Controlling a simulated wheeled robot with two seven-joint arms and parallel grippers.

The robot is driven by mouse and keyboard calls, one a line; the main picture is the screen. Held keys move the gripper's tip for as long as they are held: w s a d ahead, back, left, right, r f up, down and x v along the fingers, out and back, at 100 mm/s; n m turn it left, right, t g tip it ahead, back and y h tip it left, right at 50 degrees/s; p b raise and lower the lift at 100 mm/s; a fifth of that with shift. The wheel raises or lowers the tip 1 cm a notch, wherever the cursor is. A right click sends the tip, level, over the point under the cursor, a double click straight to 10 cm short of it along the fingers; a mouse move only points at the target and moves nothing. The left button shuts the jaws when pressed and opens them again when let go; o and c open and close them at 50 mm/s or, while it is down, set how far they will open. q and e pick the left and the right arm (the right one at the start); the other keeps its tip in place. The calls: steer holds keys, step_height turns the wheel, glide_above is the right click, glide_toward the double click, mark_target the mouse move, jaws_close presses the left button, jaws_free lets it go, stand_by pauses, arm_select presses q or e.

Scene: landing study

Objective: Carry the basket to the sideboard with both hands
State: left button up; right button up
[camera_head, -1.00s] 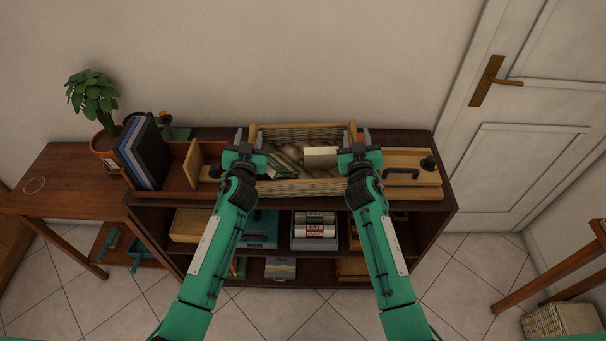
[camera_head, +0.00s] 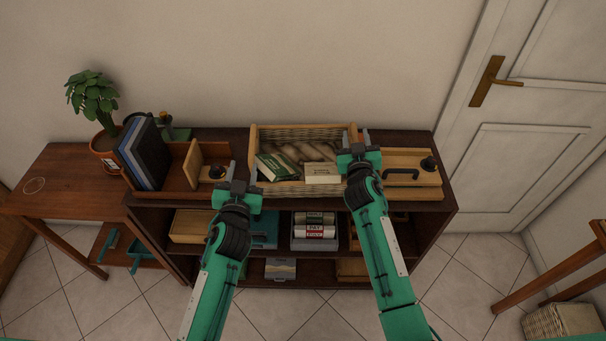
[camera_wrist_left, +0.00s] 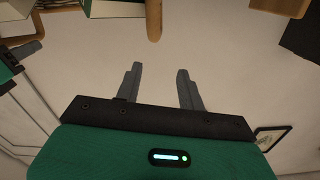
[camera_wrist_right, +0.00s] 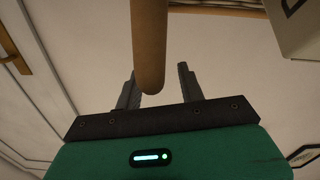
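The wicker basket (camera_head: 290,187) with wooden end handles stands on the sideboard (camera_head: 420,204). It holds a green-and-white box (camera_head: 277,166), a cream box (camera_head: 322,174) and several rounded brown items. My left gripper (camera_head: 242,176) is open and empty, in front of the basket's left end and apart from its handle (camera_head: 253,139). In the left wrist view the fingers (camera_wrist_left: 160,85) have nothing between them. My right gripper (camera_head: 354,142) is at the right end, with the right handle (camera_wrist_right: 150,45) between its spread fingers. A gap shows beside the handle.
On the sideboard, a wooden tray with dark books (camera_head: 146,155) stands left of the basket, and a wooden board with a black handle (camera_head: 402,172) lies right. A side table with a potted plant (camera_head: 106,148) adjoins at left. A door (camera_head: 530,110) is at right.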

arm_select(q)
steer(key=shift+s, duration=0.1)
arm_select(e)
steer(key=s, duration=1.2)
steer(key=shift+a, duration=0.2)
arm_select(q)
steer(key=s, duration=0.7)
arm_select(e)
steer(key=shift+f, duration=0.1)
stand_by(0.4)
arm_select(q)
steer(key=shift+f, duration=0.1)
arm_select(e)
steer(key=s, duration=0.7)
stand_by(0.8)
stand_by(0.4)
